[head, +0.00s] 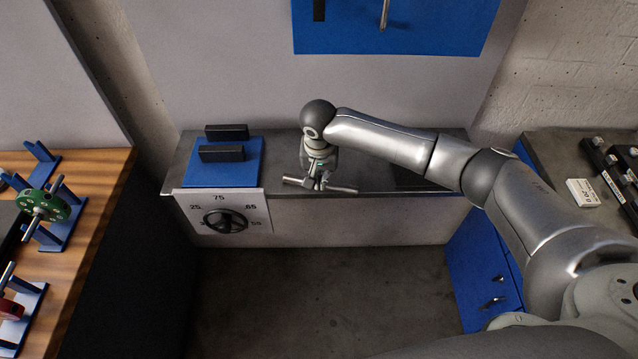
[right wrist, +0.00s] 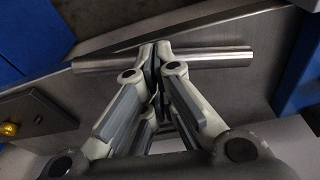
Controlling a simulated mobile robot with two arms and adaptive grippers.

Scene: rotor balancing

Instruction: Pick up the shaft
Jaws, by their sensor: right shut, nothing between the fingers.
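The shaft (head: 344,189) is a plain grey metal rod near the front edge of the grey bench. In the right wrist view the shaft (right wrist: 215,58) sticks out on both sides of my fingertips. My right gripper (head: 320,184) points down over the shaft's middle. In the wrist view my right gripper (right wrist: 157,50) has its fingers shut together, with nothing held between them. The fingers hide the shaft's middle. I cannot tell whether they touch it. My left gripper is not in view.
A blue block (head: 196,176) with black pads stands left on the bench (head: 282,160), above a dial plate with a handwheel (head: 225,221). A wooden table (head: 98,190) at left holds a green disc (head: 42,205) on blue stands. A blue cabinet (head: 482,262) stands at right.

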